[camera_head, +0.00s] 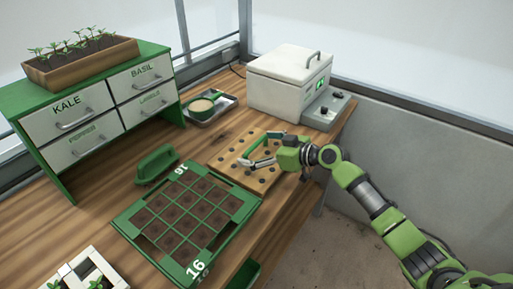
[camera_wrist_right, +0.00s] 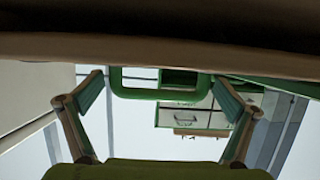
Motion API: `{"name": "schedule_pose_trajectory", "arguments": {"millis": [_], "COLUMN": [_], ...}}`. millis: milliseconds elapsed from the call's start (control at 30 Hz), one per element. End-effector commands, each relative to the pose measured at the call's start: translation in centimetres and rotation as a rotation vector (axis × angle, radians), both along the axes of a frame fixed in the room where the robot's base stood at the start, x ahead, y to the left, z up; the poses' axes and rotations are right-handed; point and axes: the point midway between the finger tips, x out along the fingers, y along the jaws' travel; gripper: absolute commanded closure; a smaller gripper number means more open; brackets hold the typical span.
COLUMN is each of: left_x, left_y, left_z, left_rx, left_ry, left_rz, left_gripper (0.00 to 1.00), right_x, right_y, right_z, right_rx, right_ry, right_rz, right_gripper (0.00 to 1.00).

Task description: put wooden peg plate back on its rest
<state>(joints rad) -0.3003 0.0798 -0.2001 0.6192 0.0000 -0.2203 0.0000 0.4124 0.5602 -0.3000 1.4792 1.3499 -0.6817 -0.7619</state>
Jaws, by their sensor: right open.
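The wooden peg plate (camera_head: 226,160) is a light wooden board with rows of dark round spots and a green handle (camera_head: 256,143) on top. It lies on the bench in front of the white machine. My right gripper (camera_head: 257,148) is at the handle, with its fingers open on either side. In the right wrist view the green handle (camera_wrist_right: 165,94) shows between the spread fingers (camera_wrist_right: 158,78), with a gap to each. Part of the plate is hidden behind my gripper. My left gripper is not in view. I cannot pick out the rest.
A green tray (camera_head: 247,212) with soil cells lies in front of the plate, and a green handled block (camera_head: 157,164) left of it. The white machine (camera_head: 287,82) stands behind, a metal tray (camera_head: 211,108) with a bowl behind left. A drawer cabinet (camera_head: 50,155) stands left.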

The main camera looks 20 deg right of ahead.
Motion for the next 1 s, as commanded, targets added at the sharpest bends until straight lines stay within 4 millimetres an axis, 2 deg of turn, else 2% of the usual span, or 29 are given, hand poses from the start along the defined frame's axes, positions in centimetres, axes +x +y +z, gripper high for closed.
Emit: {"name": "schedule_pose_trajectory", "arguments": {"millis": [67,133,400,600,767,1000], "left_x": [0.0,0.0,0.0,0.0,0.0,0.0], "left_y": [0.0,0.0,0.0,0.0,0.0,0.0], "left_z": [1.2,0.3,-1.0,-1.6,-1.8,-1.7], "left_rx": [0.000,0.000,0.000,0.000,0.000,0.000], "left_ry": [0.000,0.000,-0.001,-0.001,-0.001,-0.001], "left_rz": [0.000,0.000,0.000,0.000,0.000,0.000], "left_gripper": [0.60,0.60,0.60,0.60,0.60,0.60], "right_x": [0.0,-1.1,-5.8,-8.1,-8.9,-8.9], "right_y": [0.0,-1.0,-4.6,-6.3,-6.8,-6.9], "right_z": [1.1,0.7,2.6,3.9,4.4,4.6], "right_rx": [0.001,-0.002,-0.005,-0.001,0.000,0.000], "right_ry": [0.001,0.001,0.001,0.001,0.000,0.000], "right_rz": [0.000,-0.002,-0.001,-0.001,0.001,0.001], "right_gripper": [0.00,0.00,0.00,0.00,0.00,0.00]}}
